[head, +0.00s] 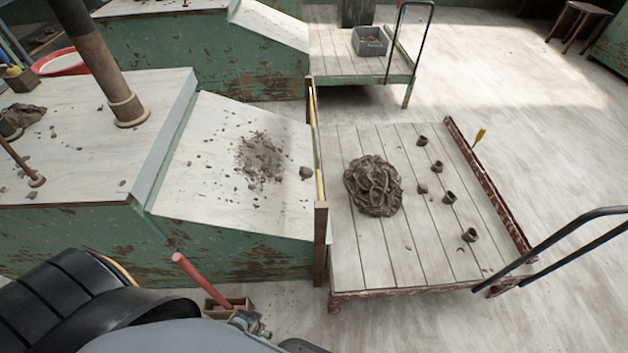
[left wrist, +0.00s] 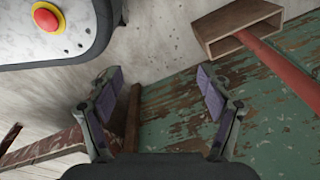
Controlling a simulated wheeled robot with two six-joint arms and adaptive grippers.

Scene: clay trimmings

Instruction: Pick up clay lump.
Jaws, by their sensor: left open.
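A small grey-brown clay lump (head: 306,173) rests low on the right side of the pale sloping board, close to its wooden edge rail. A large heap of coiled clay (head: 373,186) sits on the plank cart to its right, with several small clay pieces (head: 448,198) beyond it. My left gripper (left wrist: 160,88) is open and empty in the left wrist view, with a worn green panel and floor behind its fingers. No clay lump shows in that view. My right gripper is not in view.
The sloping board (head: 190,180) carries a crumbled clay patch (head: 260,157). A wooden rail (head: 320,245) separates it from the cart (head: 350,270). A red handle (head: 200,278) rises from a wooden box at the bench front. A black push handle (head: 570,240) stands at right.

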